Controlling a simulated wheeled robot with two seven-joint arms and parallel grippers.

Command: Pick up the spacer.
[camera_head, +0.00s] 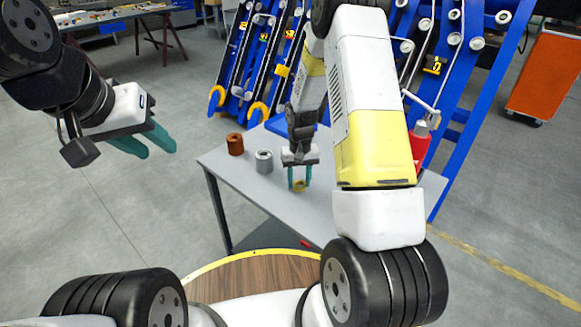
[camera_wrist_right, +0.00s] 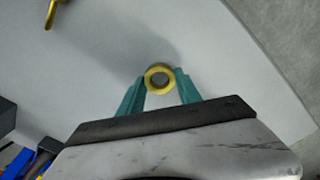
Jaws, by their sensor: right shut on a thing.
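The spacer is a small brass-yellow ring (camera_wrist_right: 160,78) with a round hole. In the right wrist view it sits between the teal fingertips of my right gripper (camera_wrist_right: 160,90), which is shut on it. In the head view the ring (camera_head: 299,186) shows small between the fingertips of my right gripper (camera_head: 299,182), over the grey table. I cannot tell whether it touches the tabletop. My left gripper (camera_head: 156,151) is open and empty, in the air left of the table.
On the grey table (camera_head: 328,207) stand a copper-brown cylinder (camera_head: 235,144) and a silver cylinder (camera_head: 264,161), left of my right gripper. A red bottle-like thing (camera_head: 420,145) is at the right. Blue frames (camera_head: 460,80) stand behind. A brass piece (camera_wrist_right: 52,14) shows in the wrist view.

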